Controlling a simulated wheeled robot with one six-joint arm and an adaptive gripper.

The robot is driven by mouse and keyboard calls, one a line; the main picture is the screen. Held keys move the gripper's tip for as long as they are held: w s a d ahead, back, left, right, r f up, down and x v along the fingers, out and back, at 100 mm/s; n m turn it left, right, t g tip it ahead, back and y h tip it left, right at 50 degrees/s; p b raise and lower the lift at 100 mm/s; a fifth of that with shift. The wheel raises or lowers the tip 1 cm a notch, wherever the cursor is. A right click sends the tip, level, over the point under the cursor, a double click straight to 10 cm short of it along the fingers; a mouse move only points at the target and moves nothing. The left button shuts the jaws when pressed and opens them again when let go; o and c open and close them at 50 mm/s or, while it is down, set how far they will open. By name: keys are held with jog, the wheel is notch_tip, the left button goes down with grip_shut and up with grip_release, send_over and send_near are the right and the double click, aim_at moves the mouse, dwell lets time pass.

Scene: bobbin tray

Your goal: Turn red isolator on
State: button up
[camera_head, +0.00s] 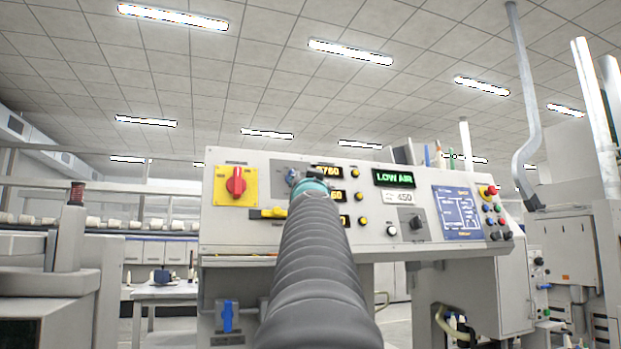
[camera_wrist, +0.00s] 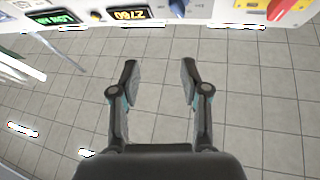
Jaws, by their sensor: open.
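The red isolator (camera_head: 236,181) is a red rotary knob on a yellow square plate (camera_head: 222,198) at the left end of the grey control panel. Its handle looks roughly upright in the head view. In the wrist view, which looks upside down, part of the red isolator (camera_wrist: 279,8) shows at the top right edge, cut off by the frame. My gripper (camera_wrist: 157,72) is open and empty, its two fingers apart, with ceiling tiles behind them. It is clear of the isolator, which lies off to one side. In the head view my arm hides the gripper's fingers.
The control panel (camera_head: 265,236) also carries a blue knob (camera_wrist: 177,7), a yellow handle (camera_head: 268,213), amber displays, a green LOW AIR display (camera_head: 394,178), a black rotary switch (camera_head: 412,224) and several push buttons. A blue lever (camera_head: 227,316) is below the panel.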

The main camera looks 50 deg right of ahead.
jog(key=shift+s+d+r+m+g+h+p, duration=0.25)
jog(key=shift+s+d+m+g+h, duration=0.3)
jog(key=shift+m+g, duration=1.15)
jog(key=shift+s+d+r+m+g+h+p, duration=0.2)
jog(key=shift+s+m+g+h, duration=0.45)
jog(key=shift+m+g, duration=1.05)
jog(key=shift+s+d+r+m+g+h+p, duration=0.2)
jog(key=shift+s+d+m+g+h, duration=0.65)
jog(key=shift+m, duration=1.45)
jog(key=shift+w+a+f+g+y, duration=0.1)
jog(key=shift+w+a+g+y, duration=0.15)
jog(key=shift+w+a, duration=0.1)
